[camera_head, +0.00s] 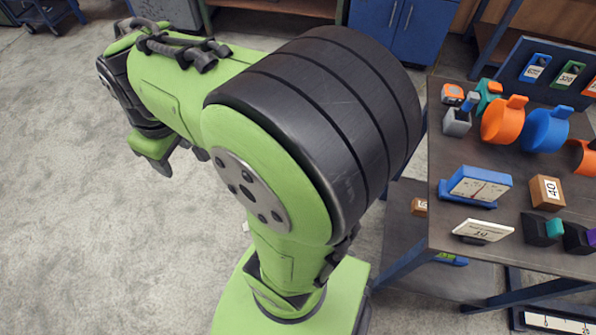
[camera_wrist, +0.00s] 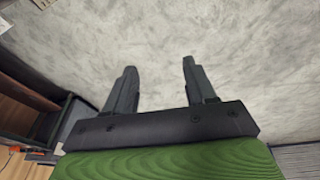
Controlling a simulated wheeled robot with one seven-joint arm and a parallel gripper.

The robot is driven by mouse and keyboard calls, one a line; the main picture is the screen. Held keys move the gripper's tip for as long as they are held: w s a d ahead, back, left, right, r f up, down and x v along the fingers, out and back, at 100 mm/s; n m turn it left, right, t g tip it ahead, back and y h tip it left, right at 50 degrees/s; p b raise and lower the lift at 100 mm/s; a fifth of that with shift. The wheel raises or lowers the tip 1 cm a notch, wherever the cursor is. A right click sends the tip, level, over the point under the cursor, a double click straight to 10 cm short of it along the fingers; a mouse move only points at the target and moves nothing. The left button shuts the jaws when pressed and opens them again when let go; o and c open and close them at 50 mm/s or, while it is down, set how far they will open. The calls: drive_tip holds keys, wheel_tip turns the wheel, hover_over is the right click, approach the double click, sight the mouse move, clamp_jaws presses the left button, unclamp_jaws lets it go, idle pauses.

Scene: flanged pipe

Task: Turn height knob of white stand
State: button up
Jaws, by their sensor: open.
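My gripper (camera_wrist: 159,70) is open and empty in the wrist view, its two dark fingers apart with only bare grey floor beyond them. In the head view my gripper (camera_head: 163,163) hangs over open floor at the left, well away from the table. I cannot make out a white stand with a height knob in either view. My green and black arm fills the middle of the head view and hides what lies behind it.
A dark table (camera_head: 471,254) at the right holds orange and blue round pieces, a blue-and-white block (camera_head: 480,186), a small white sign (camera_head: 483,230) and a wooden block (camera_head: 547,191). Blue cabinets (camera_head: 420,28) stand at the back. The left floor is mostly clear.

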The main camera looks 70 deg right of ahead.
drive_tip(key=d+f+g, duration=0.5)
drive_tip(key=d+f, duration=1.2)
drive_tip(key=d, duration=0.3)
drive_tip(key=s+d+f+b, duration=0.1)
drive_tip(key=s+d+f, duration=0.1)
drive_tip(key=f, duration=0.5)
drive_tip(key=s+d+f+n+g+b, duration=0.1)
drive_tip(key=s+d+f+b, duration=0.1)
drive_tip(key=s+f, duration=0.3)
drive_tip(key=s+d+f+n+g+b, duration=0.1)
drive_tip(key=s+d+f+b, duration=0.1)
drive_tip(key=f, duration=0.8)
drive_tip(key=shift+s+d+f, duration=0.35)
drive_tip(key=shift+s+d, duration=0.3)
